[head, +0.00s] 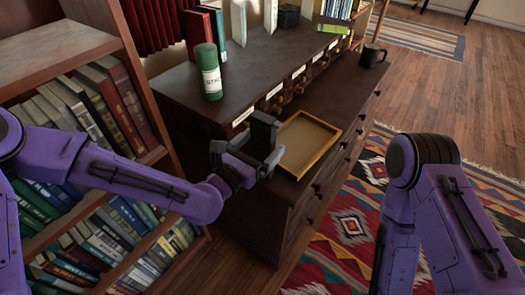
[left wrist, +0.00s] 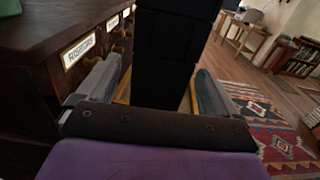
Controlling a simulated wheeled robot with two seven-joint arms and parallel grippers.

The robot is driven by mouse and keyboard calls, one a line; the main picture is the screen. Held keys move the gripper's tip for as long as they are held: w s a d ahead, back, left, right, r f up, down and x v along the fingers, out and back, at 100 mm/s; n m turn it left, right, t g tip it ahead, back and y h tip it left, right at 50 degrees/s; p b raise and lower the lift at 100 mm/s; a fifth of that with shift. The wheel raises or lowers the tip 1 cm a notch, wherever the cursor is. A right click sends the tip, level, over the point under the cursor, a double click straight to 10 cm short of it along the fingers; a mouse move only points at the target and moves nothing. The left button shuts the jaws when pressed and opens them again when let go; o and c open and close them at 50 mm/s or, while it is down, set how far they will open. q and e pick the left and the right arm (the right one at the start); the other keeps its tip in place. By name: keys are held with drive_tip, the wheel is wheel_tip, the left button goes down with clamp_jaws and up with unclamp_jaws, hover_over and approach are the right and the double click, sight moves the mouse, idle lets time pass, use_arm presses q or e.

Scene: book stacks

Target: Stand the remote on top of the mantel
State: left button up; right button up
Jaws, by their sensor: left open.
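A black upright block, which looks like the remote (head: 264,128), stands out above my left gripper (head: 246,160). In the left wrist view the remote (left wrist: 172,60) rises between the two grey fingers of my left gripper (left wrist: 150,95), and its top is cut off by the frame. The fingers are open around it; I cannot tell whether they touch it or what its lower end rests on. A dark wooden cabinet has a raised top (head: 255,65), which may be the mantel, behind and above the gripper. My right gripper is not in view, only part of its arm.
A wooden tray (head: 318,125) lies on the cabinet's lower top beside my left gripper. A green-and-white can (head: 208,75), books (head: 198,32) and labelled drawers (head: 275,92) are behind. A dark mug (head: 372,56) stands at the far right end. A bookcase (head: 60,45) is at left.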

use_arm(q)
drive_tip(key=x, duration=0.3)
drive_tip(key=shift+w+d, duration=0.15)
drive_tip(key=c, duration=1.3)
drive_tip(key=shift+r, duration=0.1)
